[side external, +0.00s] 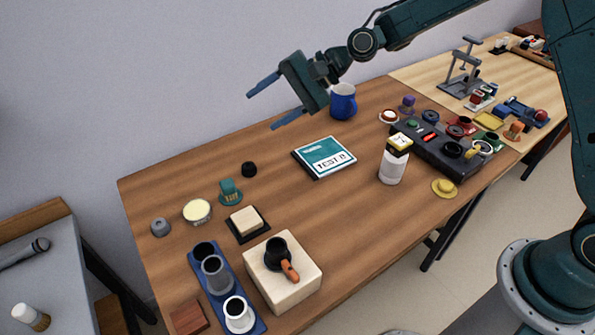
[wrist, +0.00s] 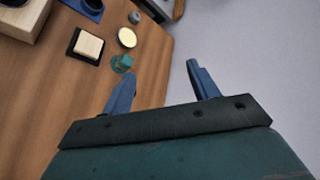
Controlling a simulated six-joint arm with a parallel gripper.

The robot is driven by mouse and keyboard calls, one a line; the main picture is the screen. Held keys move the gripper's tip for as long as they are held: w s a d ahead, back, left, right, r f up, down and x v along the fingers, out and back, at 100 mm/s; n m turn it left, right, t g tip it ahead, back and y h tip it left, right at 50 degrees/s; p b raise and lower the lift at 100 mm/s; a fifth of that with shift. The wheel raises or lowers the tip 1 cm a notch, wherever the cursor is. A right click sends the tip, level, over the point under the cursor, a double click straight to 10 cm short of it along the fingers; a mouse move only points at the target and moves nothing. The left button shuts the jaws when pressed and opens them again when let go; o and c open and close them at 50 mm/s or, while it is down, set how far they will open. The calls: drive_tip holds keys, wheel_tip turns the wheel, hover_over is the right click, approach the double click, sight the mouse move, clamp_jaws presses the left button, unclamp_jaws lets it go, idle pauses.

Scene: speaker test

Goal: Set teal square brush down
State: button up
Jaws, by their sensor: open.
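The teal square brush (side external: 230,190) stands on the wooden table (side external: 180,260), with its blocky upper part above a rounder teal base. It stands apart from my gripper, and also shows in the wrist view (wrist: 122,63), just beyond the left finger's tip. My gripper (side external: 261,110) is raised above the table's back edge, its blue fingers pointing left. In the wrist view my gripper (wrist: 161,70) has its fingers wide apart, with nothing between them.
Near the brush are a cream-topped tin (side external: 197,211), a black knob (side external: 249,169), a grey ring (side external: 160,227) and a pale block on a black base (side external: 244,221). A boxed book (side external: 324,157) and blue mug (side external: 343,103) stand further right. The table between brush and book is mostly clear.

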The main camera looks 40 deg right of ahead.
drive_tip(key=s+d+r+n+h, duration=0.2)
drive_tip(key=s+d+r+h, duration=0.1)
drive_tip(key=s, duration=0.5)
drive_tip(key=s+d+r+n+h, duration=0.3)
drive_tip(key=s+d+r, duration=0.2)
drive_tip(key=s+d, duration=0.3)
drive_tip(key=s+d+r+n+t+h, duration=0.1)
drive_tip(key=s+d+r, duration=0.3)
drive_tip(key=s, duration=0.5)
drive_tip(key=shift+s+d+n+h, duration=0.3)
drive_tip(key=shift+d+n+h, duration=0.6)
drive_tip(key=shift+n+h, duration=0.6)
drive_tip(key=shift+h, duration=0.3)
drive_tip(key=s+d, duration=0.1)
drive_tip(key=s, duration=0.2)
drive_tip(key=s+d+f, duration=0.1)
drive_tip(key=s+d, duration=0.1)
drive_tip(key=s, duration=0.1)
drive_tip(key=s+d, duration=0.1)
drive_tip(key=s, duration=0.2)
drive_tip(key=shift+s+d+f, duration=0.15)
drive_tip(key=shift+s+f, duration=0.1)
drive_tip(key=shift+f, duration=0.15)
drive_tip(key=shift+c, duration=0.4)
drive_tip(key=shift+w, duration=0.1)
